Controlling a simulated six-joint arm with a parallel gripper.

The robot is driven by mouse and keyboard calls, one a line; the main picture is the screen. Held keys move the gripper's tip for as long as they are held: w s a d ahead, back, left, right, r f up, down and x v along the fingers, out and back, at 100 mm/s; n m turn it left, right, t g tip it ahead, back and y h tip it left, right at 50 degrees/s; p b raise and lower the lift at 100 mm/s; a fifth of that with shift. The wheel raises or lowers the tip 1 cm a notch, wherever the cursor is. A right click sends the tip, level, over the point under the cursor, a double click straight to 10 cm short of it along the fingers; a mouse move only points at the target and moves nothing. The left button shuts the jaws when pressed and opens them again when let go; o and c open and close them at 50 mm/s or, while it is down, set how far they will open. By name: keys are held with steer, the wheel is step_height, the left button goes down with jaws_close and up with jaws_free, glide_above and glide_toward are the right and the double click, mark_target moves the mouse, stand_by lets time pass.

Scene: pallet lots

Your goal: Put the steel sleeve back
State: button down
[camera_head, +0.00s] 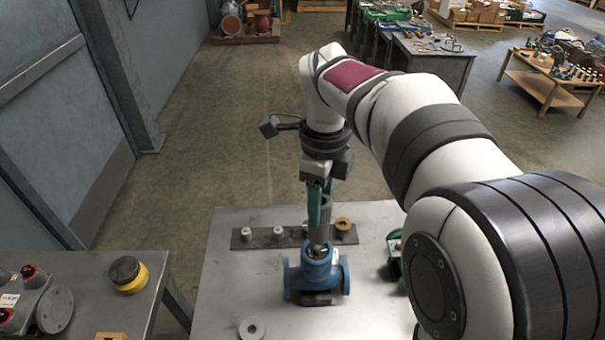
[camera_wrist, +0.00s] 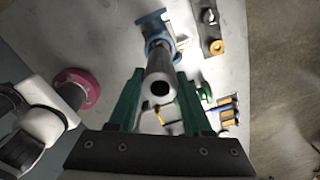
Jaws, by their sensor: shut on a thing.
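The steel sleeve (camera_head: 326,209) is a grey upright cylinder held between the teal fingers of my gripper (camera_head: 319,210). In the wrist view the sleeve (camera_wrist: 160,72) points away from the camera, its dark bore facing me, with a green finger of my gripper (camera_wrist: 159,88) on each side. Below the sleeve in the head view is a blue flanged body (camera_head: 318,272) with a bright metal part at its top. It also shows in the wrist view (camera_wrist: 153,24), beyond the sleeve. I cannot tell whether the sleeve's lower end touches that metal part.
A dark strip (camera_head: 262,239) with pale round parts and a yellow ring (camera_head: 343,224) lies behind the blue body. A flat grey ring (camera_head: 252,329) lies near the front of the metal table (camera_head: 225,285). A green object (camera_head: 394,244) is partly hidden by my arm.

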steer(key=s+d+r+n, duration=0.1)
steer(key=d+n, duration=0.1)
steer(key=n, duration=1)
steer(key=s+d+n, duration=0.1)
steer(key=d+n, duration=0.2)
steer(key=n, duration=0.8)
steer(key=w+a+f+m, duration=0.3)
steer(key=w+a+m, duration=0.3)
steer(key=m, duration=0.2)
steer(key=s+a+f+m, duration=0.3)
steer(key=a+f+m, duration=0.55)
steer(key=a, duration=0.45)
steer(key=shift+m, duration=0.45)
steer(key=f, duration=1)
steer(key=shift+a+f, duration=0.25)
steer(key=shift+a, duration=0.05)
